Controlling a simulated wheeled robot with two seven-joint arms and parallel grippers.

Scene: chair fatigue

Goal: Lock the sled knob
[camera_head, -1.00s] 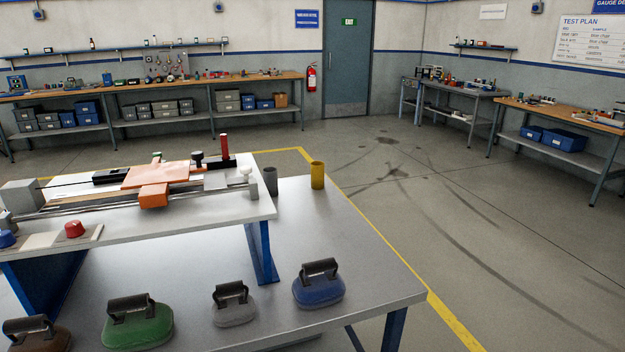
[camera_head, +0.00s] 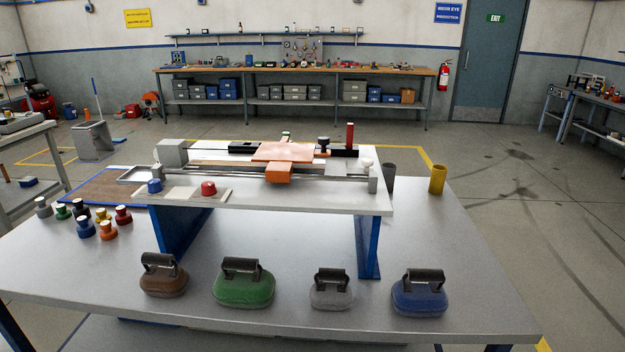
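The orange sled (camera_head: 284,152) sits on the rails of a white raised bench (camera_head: 330,198) on the grey table. A black knob (camera_head: 324,142) stands at the right of the sled, near a red upright handle (camera_head: 349,136). A white knob (camera_head: 366,164) stands at the rail's right end. Whether the sled knob is locked cannot be told. A blue knob (camera_head: 154,186) and a red knob (camera_head: 208,188) sit at the front left of the raised bench. Neither of my grippers is in view.
Brown (camera_head: 163,280), green (camera_head: 243,288), grey (camera_head: 330,294) and blue (camera_head: 419,298) handled weights line the table's (camera_head: 470,275) front. Several coloured small knobbed pieces (camera_head: 87,228) stand at left. Grey (camera_head: 388,178) and yellow (camera_head: 437,180) cups stand at right. Floor is clear at right.

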